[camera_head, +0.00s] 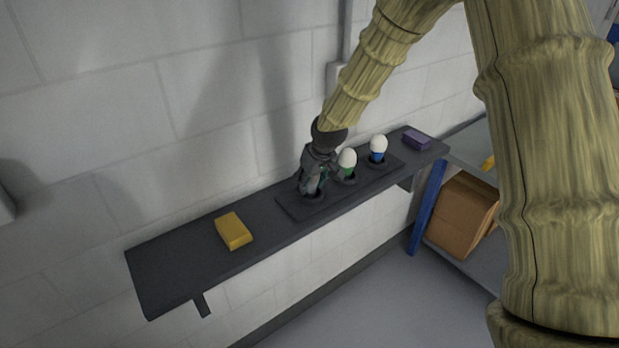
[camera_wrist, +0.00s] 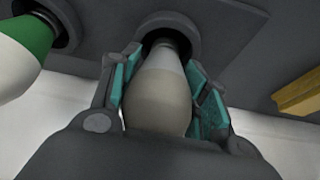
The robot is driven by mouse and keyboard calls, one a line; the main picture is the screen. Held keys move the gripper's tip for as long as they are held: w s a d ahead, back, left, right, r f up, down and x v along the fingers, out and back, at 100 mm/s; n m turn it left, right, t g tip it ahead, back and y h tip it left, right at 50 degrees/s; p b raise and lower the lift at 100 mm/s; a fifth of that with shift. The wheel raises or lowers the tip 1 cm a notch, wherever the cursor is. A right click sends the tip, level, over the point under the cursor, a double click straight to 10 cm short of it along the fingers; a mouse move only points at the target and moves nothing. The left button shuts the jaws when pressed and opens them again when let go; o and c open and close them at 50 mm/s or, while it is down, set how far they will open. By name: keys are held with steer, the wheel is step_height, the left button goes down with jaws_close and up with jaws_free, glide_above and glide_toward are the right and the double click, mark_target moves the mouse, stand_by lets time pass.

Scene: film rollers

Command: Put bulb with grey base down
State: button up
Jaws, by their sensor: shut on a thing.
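The bulb with the grey base (camera_wrist: 162,88) is between the teal finger pads of my gripper (camera_wrist: 166,90) in the wrist view. Its base end points into a round dark socket of the holder (camera_wrist: 205,32); how deep it sits I cannot tell. In the head view my gripper (camera_head: 313,182) is over the left socket of the dark holder (camera_head: 296,209) on the shelf and hides the bulb. A white bulb with a green base (camera_head: 347,162) stands upright in the middle socket. A white bulb with a blue base (camera_head: 378,149) stands in the right socket.
The dark wall shelf (camera_head: 180,264) carries a yellow block (camera_head: 234,231) to the left of the holder and a purple block (camera_head: 417,139) at its right end. A cardboard box (camera_head: 461,215) sits on a rack with a blue post (camera_head: 428,207). The shelf's left end is clear.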

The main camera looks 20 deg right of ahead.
steer(key=shift+f, duration=0.1)
steer(key=o, duration=1)
steer(key=shift+b+v, duration=1.45)
steer(key=shift+v, duration=4.7)
